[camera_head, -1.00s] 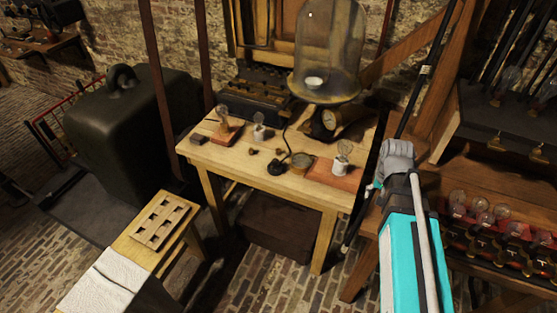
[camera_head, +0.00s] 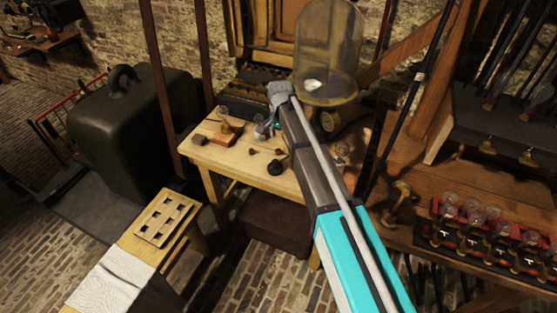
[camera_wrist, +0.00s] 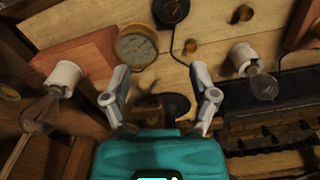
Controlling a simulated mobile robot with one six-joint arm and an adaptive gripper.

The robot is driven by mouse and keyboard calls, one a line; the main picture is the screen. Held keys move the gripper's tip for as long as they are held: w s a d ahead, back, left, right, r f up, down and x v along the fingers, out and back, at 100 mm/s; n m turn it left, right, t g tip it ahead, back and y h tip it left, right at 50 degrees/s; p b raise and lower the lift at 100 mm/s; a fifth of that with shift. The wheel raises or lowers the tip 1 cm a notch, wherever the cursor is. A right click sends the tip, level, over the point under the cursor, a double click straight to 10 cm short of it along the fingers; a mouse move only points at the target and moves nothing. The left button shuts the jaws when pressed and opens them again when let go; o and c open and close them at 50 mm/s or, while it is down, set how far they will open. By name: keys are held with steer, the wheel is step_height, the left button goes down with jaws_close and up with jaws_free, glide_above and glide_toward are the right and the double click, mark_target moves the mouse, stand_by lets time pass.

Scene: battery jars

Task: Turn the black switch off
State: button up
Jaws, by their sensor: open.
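The black switch (camera_head: 275,168) is a small round black piece near the front edge of the wooden table (camera_head: 240,178). In the wrist view it shows at the top edge (camera_wrist: 171,10), partly cut off, with a dark cord running from it. My gripper (camera_head: 265,129) is over the table, behind the switch, and looks small in the head view. In the wrist view my gripper (camera_wrist: 161,71) is open, with its two fingers well apart and nothing held between them. The switch lies beyond the fingertips, apart from them. Its lever position is too small to tell.
A brass gauge (camera_wrist: 137,46) and two bulbs in white sockets, one at left (camera_wrist: 62,80) and one at right (camera_wrist: 244,58), stand close to my fingers. A glass dome (camera_head: 328,50) stands behind the table. A bulb on a wooden base (camera_head: 222,133) is at left.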

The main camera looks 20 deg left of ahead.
mark_target(275, 161)
steer(key=shift+a+r, duration=0.15)
steer(key=shift+a, duration=0.9)
step_height(275, 161, down, 14)
steer(key=b, duration=1.3)
steer(key=shift+b, duration=0.35)
steer(key=shift+r, duration=0.1)
